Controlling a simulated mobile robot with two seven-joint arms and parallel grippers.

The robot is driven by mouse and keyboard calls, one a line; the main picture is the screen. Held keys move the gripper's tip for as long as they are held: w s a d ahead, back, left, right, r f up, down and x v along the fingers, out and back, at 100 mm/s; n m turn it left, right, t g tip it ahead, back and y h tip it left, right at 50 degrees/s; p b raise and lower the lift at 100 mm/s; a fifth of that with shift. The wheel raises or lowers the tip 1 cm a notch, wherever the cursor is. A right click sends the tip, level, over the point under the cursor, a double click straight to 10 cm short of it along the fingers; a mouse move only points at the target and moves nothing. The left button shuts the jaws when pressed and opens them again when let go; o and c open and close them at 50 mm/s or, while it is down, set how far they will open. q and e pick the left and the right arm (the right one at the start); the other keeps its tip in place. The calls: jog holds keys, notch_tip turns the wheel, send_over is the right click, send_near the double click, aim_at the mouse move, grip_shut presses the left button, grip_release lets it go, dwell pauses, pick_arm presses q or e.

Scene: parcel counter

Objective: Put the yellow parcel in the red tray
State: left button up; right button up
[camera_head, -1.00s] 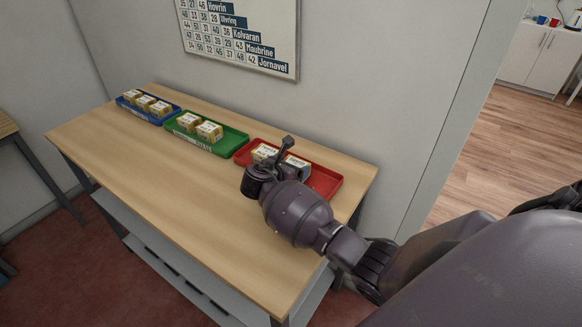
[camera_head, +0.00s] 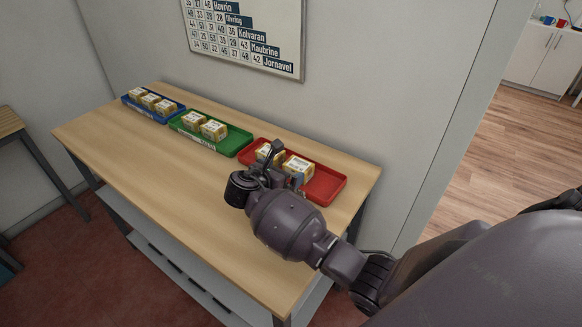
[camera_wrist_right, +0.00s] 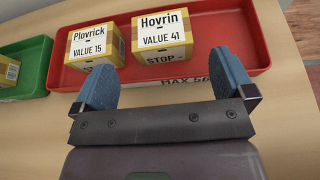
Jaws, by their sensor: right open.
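The red tray (camera_head: 328,187) stands at the right end of the wooden table and also fills the top of the right wrist view (camera_wrist_right: 260,45). Two yellow parcels are in it: one labelled Plovrick, value 15 (camera_wrist_right: 92,45), and one labelled Hovrin, value 41 (camera_wrist_right: 162,40). In the head view, the Plovrick parcel (camera_head: 264,150) is on the left, partly hidden by my gripper, and the Hovrin parcel (camera_head: 299,166) is beside it. My right gripper (camera_wrist_right: 165,78) is open and empty at the tray's near edge, its blue-padded fingers apart in front of the parcels. My left gripper is out of view.
The green tray (camera_head: 232,143) with two yellow parcels stands left of the red tray. The blue tray (camera_head: 150,115) with several parcels is at the far left. A number board (camera_head: 245,35) hangs on the wall behind. The table's front part (camera_head: 170,180) is clear.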

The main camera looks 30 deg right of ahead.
jog(key=shift+v, duration=2.6)
jog(key=shift+s+f, duration=0.1)
